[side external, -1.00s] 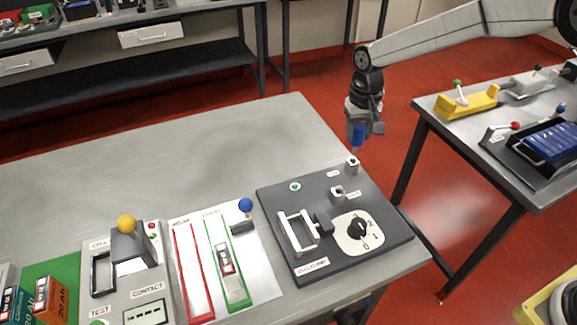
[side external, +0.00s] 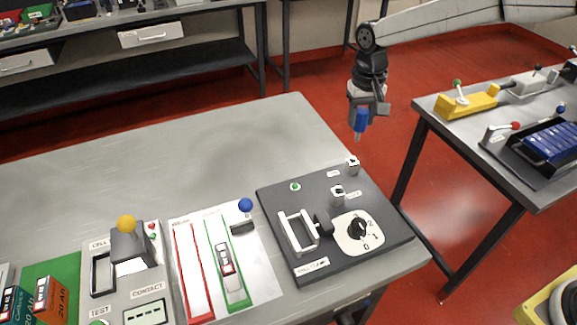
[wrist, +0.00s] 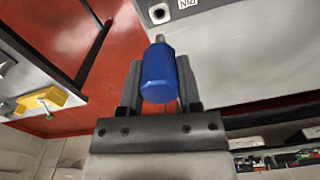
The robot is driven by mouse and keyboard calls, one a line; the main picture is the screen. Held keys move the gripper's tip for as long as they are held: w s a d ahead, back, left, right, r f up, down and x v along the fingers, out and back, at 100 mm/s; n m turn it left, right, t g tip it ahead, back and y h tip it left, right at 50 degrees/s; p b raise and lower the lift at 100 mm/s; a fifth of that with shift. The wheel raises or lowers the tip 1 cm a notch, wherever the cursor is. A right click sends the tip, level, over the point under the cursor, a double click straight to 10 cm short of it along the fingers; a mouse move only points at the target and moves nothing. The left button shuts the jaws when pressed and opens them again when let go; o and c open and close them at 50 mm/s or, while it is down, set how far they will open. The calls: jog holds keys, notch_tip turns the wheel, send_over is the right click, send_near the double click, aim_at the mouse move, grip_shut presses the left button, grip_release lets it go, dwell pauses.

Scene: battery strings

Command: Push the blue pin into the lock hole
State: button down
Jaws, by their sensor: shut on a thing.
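The blue pin (side external: 360,121) is held in my gripper (side external: 364,108), in the air above the far right corner of the dark panel (side external: 285,215). Its thin grey tip points down and is clear of the panel. In the wrist view the blue pin (wrist: 159,75) sits between the two fingers, with its tip away from the camera. Two small light blocks stand on the panel: a far block (side external: 352,165) below the pin and a nearer block (side external: 338,193). The wrist view shows one block with a dark hole (wrist: 158,13) beside an upside-down "PIN" label. I cannot read which block is the lock.
The panel also carries a white-framed handle (side external: 297,232), a black rotary knob (side external: 357,229) and a green button (side external: 295,186). A blue-knobbed lever (side external: 245,206) stands to the left. The table behind the panel is clear. Another table (side external: 490,140) with devices stands right.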

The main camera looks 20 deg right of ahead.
jog(key=shift+a+r, duration=0.1)
dwell(0.3)
jog(key=s+a+n, duration=0.2)
jog(key=s+a, duration=0.5)
jog(key=a, duration=0.1)
jog(key=shift+r, duration=0.35)
jog(key=shift+d+f, duration=0.1)
jog(key=shift+f, duration=0.05)
jog(key=shift+f, duration=2.75)
jog(key=shift+f, duration=2.4)
jog(key=shift+c, duration=1)
grip_release()
